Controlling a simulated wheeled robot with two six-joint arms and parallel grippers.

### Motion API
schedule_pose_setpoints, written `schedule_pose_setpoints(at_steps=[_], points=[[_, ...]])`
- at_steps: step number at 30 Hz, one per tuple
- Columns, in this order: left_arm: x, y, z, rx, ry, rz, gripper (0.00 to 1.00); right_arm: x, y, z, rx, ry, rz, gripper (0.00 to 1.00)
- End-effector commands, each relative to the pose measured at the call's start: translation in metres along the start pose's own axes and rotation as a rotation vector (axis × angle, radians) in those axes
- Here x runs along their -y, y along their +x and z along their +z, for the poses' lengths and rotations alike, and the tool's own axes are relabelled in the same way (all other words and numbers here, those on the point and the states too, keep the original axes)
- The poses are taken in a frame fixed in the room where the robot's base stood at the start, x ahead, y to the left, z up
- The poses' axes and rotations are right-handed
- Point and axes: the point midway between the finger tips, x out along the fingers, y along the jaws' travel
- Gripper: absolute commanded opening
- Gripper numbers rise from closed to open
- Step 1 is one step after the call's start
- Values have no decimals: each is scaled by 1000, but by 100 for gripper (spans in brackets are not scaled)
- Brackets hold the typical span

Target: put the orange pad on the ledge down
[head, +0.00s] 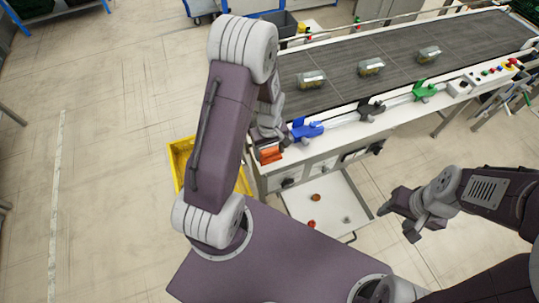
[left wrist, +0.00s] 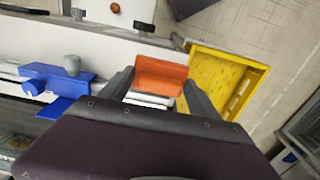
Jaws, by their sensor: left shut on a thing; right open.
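The orange pad (head: 270,154) is in my left gripper (head: 266,146), near the left front corner of the conveyor's white ledge (head: 345,135). In the left wrist view the pad (left wrist: 160,74) sits between the two dark fingers, with a pale striped piece showing just behind it. The ledge (left wrist: 115,42) runs to the left of the pad there. I cannot tell whether the pad touches the ledge. My right gripper (head: 400,222) is open and empty, out over the floor to the right.
Blue (head: 307,130), black (head: 371,109) and green (head: 424,91) clamp-like parts stand along the ledge. A yellow crate (head: 181,158) is on the floor left of the conveyor end. A white tray (head: 338,225) below holds small items. Three packages ride the belt (head: 340,60).

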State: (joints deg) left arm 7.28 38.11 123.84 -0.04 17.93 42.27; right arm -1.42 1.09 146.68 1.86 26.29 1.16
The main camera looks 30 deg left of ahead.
Motion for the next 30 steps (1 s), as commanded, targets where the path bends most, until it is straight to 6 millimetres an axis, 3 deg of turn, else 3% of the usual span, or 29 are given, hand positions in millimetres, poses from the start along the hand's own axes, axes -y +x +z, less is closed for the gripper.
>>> schedule_pose_setpoints(at_steps=[6, 17, 18, 20, 30], points=[[0, 33, 1, 3, 0, -3, 33, 0, -5, 0, 0, 0, 0, 53], [0, 39, 1, 1, 0, -1, 33, 0, 0, 0, 0, 0, 0, 53], [0, 38, 1, 1, 0, -1, 79, 0, -2, 0, 0, 0, 0, 53], [0, 38, 1, 1, 0, -1, 93, 0, -2, 0, 0, 0, 0, 53], [0, 34, 1, 1, 0, -1, 93, 0, -4, 0, 0, 0, 0, 53]])
